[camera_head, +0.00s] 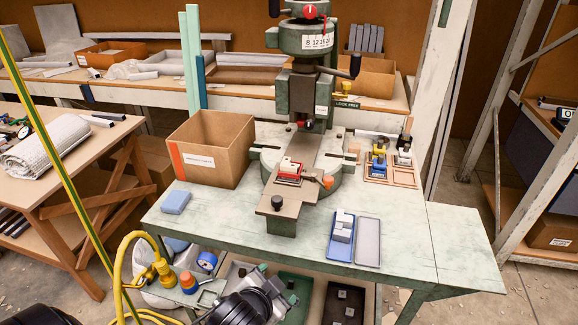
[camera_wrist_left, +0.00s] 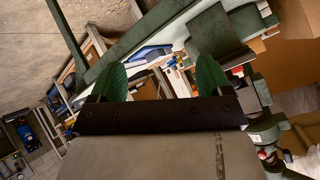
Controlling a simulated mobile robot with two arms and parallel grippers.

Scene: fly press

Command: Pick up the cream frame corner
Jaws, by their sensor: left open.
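A blue tray (camera_head: 340,250) lies near the front of the green bench, holding several pale, whitish blocks (camera_head: 343,226). The cream frame corner may be among them, but I cannot tell for sure at this size. A red piece with a white part on top (camera_head: 289,170) sits on the press slide. My left gripper (camera_wrist_left: 160,80) shows in the left wrist view, its two green fingers apart with nothing held between them. The bench and a blue tray (camera_wrist_left: 150,52) show beyond the fingers, well away from them. My right gripper is not in view.
The green fly press (camera_head: 305,90) stands at the bench's back middle. A cardboard box (camera_head: 212,150) is to its left. A grey tray (camera_head: 368,242) lies beside the blue one. A wooden tray (camera_head: 390,175) with small parts is behind. The bench's right end is clear.

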